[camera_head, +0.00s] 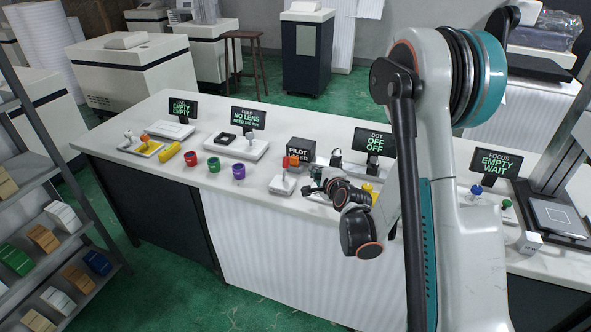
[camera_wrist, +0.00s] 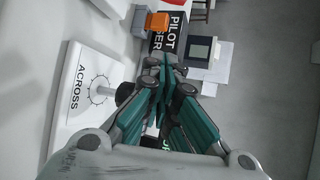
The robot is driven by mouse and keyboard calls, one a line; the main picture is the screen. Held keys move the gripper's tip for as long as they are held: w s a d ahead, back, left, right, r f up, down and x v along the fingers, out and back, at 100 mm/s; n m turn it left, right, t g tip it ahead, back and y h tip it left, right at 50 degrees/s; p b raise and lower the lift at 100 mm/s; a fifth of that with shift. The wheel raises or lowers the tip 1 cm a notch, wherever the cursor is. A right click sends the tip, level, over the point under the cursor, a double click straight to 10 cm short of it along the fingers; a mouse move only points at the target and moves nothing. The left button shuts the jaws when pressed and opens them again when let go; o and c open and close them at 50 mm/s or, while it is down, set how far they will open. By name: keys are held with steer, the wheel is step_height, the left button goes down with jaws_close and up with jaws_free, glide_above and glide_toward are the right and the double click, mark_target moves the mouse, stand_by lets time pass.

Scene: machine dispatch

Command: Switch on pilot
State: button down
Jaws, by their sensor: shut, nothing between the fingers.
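The pilot laser box (camera_head: 302,148) is a dark block with white lettering on the counter, left of the DOT screen (camera_head: 374,143), which reads OFF OFF. It also shows at the top of the wrist view (camera_wrist: 178,42). An orange switch cap (camera_wrist: 158,21) stands beside the box there; in the head view orange and red parts (camera_head: 289,162) sit in front of the box on a small white base (camera_head: 282,185). My gripper (camera_head: 316,182) is shut and empty, just right of that base. In the wrist view its fingertips (camera_wrist: 164,68) point toward the box, apart from the orange cap.
A white plate marked ACROSS (camera_wrist: 83,106) with a round dial and black knob lies close to my fingers. Red, green and purple cups (camera_head: 214,165) stand left on the counter (camera_head: 130,160). A FOCUS screen (camera_head: 489,165) stands at the right.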

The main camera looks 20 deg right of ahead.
mark_target(286, 162)
steer(key=shift+f, duration=0.1)
stand_by(0.3)
steer(key=b+x, duration=0.3)
steer(key=x, duration=0.6)
steer(key=shift+w+f, duration=0.25)
steer(key=shift+w, duration=0.05)
steer(key=a, duration=0.2)
steer(key=a+r+b, duration=0.1)
steer(key=shift+s+r, duration=0.1)
steer(key=shift+s, duration=0.25)
steer(key=shift+a+r, duration=0.2)
steer(key=shift+a, duration=0.2)
